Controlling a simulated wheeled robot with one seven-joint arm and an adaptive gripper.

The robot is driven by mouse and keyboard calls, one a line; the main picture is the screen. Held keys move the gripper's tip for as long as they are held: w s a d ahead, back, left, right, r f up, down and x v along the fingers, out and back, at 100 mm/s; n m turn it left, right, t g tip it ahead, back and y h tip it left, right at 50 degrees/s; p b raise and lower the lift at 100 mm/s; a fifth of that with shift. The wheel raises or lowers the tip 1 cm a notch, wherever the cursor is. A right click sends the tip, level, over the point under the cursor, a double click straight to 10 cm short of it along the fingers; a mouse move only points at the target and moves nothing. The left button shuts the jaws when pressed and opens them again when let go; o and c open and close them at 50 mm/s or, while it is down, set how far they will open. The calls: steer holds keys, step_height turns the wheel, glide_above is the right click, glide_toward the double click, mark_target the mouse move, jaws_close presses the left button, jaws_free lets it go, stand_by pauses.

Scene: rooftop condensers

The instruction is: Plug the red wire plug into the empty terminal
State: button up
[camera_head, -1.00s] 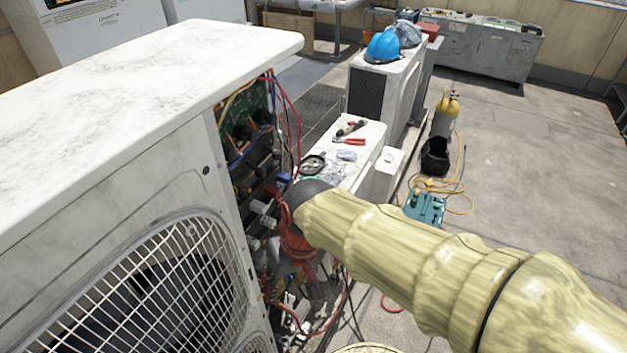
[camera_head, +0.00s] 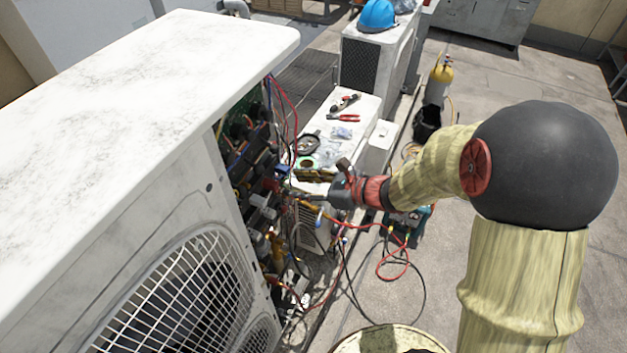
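The opened condenser (camera_head: 150,110) fills the left, its side bay of wiring and boards (camera_head: 245,150) facing right. My gripper (camera_head: 290,188) reaches left toward this bay, its fingertips close to the wiring. The fingers are small and overlap the clutter, so I cannot tell whether they are open or hold anything. A red wire (camera_head: 360,228) runs below my gripper and loops on the right. The empty terminal cannot be made out among the parts.
A low white unit (camera_head: 365,120) behind my gripper carries red-handled pliers (camera_head: 343,118) and a small dish (camera_head: 307,144). A blue hard hat (camera_head: 377,16) sits on a farther unit. A yellow-topped cylinder (camera_head: 440,75) stands right of it. Open roof floor lies at right.

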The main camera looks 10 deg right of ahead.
mark_target(273, 183)
steer(key=shift+x, duration=4)
steer(key=shift+s, duration=0.15)
steer(key=shift+c, duration=1)
steer(key=c, duration=0.7)
jaws_close()
